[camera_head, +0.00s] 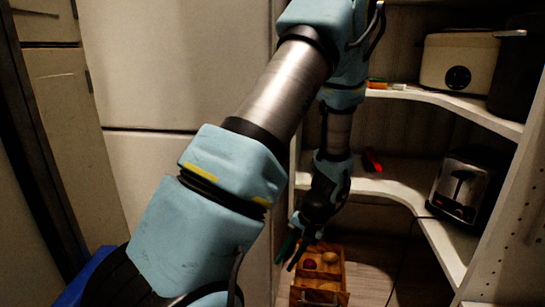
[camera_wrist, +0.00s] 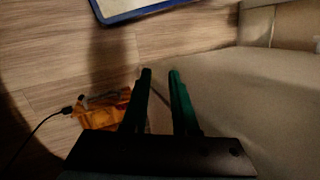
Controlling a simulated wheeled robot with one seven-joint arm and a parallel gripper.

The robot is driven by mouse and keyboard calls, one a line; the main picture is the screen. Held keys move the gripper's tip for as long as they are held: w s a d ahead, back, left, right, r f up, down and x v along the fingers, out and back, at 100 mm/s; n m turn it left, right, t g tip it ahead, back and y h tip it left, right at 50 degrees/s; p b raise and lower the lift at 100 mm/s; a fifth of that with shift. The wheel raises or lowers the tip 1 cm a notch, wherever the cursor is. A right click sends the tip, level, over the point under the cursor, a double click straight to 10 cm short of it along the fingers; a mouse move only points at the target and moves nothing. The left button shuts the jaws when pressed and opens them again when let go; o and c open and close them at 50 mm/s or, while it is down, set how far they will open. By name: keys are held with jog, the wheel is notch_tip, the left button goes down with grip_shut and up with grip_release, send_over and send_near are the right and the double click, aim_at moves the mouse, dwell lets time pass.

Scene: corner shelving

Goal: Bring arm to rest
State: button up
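My gripper (camera_head: 294,252) hangs at the end of my arm in the head view, pointing down beside the white panel and above the wooden crate (camera_head: 339,298). In the wrist view, my gripper (camera_wrist: 160,72) shows two dark green fingers held apart with nothing between them. The crate (camera_wrist: 102,112) appears there to the left of the fingers, partly hidden by the gripper body. My arm is extended forward and bends down in front of the shelving.
Corner shelves (camera_head: 440,100) stand on the right. They carry a cream cooker (camera_head: 458,62), a dark pot (camera_head: 519,75), a toaster (camera_head: 460,190) and a red item (camera_head: 372,160). A cable runs down to the floor. A blue-edged board (camera_wrist: 130,8) lies on the floor.

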jog(key=s+a+r+n+t+h+p, duration=0.1)
jog(key=a+r+n+h, duration=0.15)
jog(key=a+r, duration=0.45)
jog(key=s+a+r+n+t+h, duration=0.1)
jog(key=s+a+r+h, duration=0.2)
jog(key=r, duration=0.7)
notch_tip(320, 180, up, 32)
jog(key=w+p, duration=0.1)
jog(key=p, duration=3.1)
jog(key=shift+w+a, duration=0.2)
jog(key=shift+a, duration=0.05)
